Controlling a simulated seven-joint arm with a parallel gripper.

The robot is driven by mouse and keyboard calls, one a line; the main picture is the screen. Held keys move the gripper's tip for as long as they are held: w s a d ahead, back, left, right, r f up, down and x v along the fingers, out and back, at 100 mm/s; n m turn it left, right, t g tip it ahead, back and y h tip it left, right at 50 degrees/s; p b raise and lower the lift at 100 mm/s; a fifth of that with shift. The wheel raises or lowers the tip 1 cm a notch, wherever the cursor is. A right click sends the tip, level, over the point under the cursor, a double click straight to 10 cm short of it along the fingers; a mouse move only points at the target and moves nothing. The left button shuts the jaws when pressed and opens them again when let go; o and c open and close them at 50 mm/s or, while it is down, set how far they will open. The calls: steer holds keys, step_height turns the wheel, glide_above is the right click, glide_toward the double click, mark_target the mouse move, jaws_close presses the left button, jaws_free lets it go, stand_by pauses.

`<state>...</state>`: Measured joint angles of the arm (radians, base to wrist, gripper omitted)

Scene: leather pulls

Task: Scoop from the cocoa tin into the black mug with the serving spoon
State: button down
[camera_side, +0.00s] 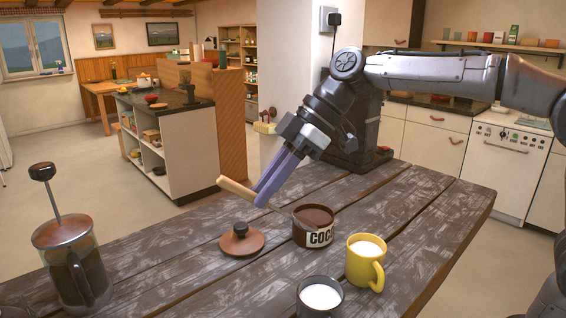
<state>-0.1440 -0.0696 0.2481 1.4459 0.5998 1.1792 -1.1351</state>
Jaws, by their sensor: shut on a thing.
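My gripper (262,197), with long purple fingers, is shut on a tan wooden handle (235,187), which appears to be the serving spoon's. The handle sticks out to the left of the fingertips; I cannot make out the spoon's bowl. The gripper is above the table, up and left of the cocoa tin. The cocoa tin (312,237) stands open and upright, with brown powder inside and a "COCO" label partly showing. The black mug (322,311) stands at the bottom of the picture, cut off by the edge, with white contents.
A yellow mug (363,277) with white contents stands right of the tin. A brown lid with a knob (241,244) lies left of the tin. A French press (75,265) with raised plunger stands at the far left. The wooden table (420,225) is clear at right.

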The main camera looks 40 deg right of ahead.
steer(key=s+a+r+m+h, duration=0.2)
steer(key=s+a+m+h, duration=0.15)
steer(key=s+a, duration=0.85)
step_height(320, 180, down, 8)
steer(key=w+g, duration=0.1)
steer(key=w+d+r+g+y, duration=0.1)
steer(key=w, duration=0.1)
steer(key=w+d+g, duration=0.1)
steer(key=w, duration=0.1)
steer(key=shift+w+d+r+m+y, duration=0.1)
steer(key=shift+w+r+m+y, duration=0.05)
steer(key=shift+w+m+y, duration=0.15)
steer(key=shift+s, duration=0.1)
steer(key=shift+w+d+m+g+y, duration=0.15)
steer(key=shift+w+d+g+y, duration=0.25)
steer(key=shift+d+g+y, duration=0.15)
steer(key=shift+w+d+m+g+y, duration=0.1)
steer(key=shift+w+d+g+y, duration=0.2)
steer(key=shift+w+d+g, duration=0.25)
steer(key=shift+s, duration=0.15)
